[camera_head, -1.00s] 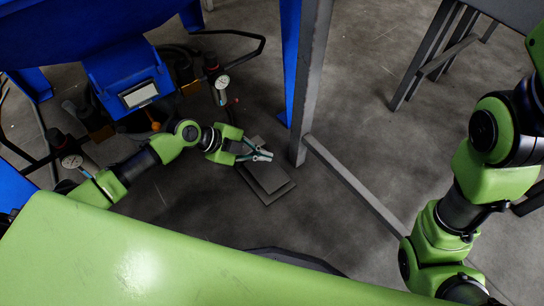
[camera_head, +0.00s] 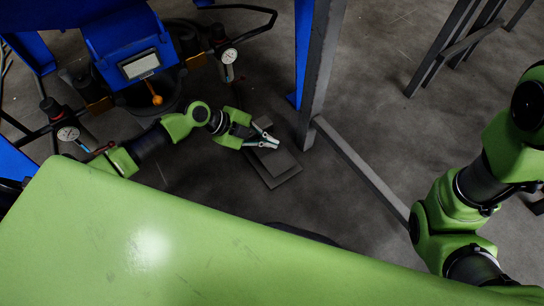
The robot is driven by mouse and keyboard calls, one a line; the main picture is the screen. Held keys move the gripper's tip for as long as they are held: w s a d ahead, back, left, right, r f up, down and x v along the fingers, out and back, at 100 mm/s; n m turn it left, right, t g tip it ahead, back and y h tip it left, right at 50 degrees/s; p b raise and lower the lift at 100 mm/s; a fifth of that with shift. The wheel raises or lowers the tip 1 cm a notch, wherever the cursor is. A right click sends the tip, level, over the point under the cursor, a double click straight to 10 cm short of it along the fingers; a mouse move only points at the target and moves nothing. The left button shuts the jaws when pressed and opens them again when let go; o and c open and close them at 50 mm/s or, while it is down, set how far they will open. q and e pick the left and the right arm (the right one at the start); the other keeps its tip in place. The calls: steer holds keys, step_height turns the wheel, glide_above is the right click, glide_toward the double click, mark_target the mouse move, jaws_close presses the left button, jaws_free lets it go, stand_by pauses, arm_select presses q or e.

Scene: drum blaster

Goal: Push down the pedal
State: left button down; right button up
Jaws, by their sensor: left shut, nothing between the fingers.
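The pedal (camera_head: 277,167) is a flat dark grey plate on the concrete floor, near the middle of the view. My left gripper (camera_head: 274,143) is over the far part of the pedal, with its fingertips together and nothing between them. Part of the pedal's far end is hidden under the gripper. I cannot tell whether the fingertips touch the pedal. My right arm comes in at the right edge, and its gripper is out of view.
The blue drum blaster (camera_head: 135,60) with gauges and hoses stands at the upper left. A grey steel post (camera_head: 322,70) stands just right of the pedal, with a low bar (camera_head: 362,172) running from its foot. Open floor lies beyond the bar.

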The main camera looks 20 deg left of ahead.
mark_target(273, 154)
arm_select(q)
steer(key=shift+f+b, duration=1.15)
steer(key=shift+f, duration=0.55)
steer(key=shift+f+b, duration=0.45)
steer(key=shift+b, duration=0.05)
steer(key=shift+f, duration=0.15)
stand_by(0.4)
steer(key=shift+s+f+b, duration=0.1)
steer(key=shift+f+b, duration=0.9)
stand_by(0.4)
steer(key=shift+r, duration=0.15)
steer(key=shift+r+p, duration=0.7)
steer(key=shift+p, duration=0.1)
steer(key=shift+r, duration=0.55)
steer(key=shift+p, duration=0.3)
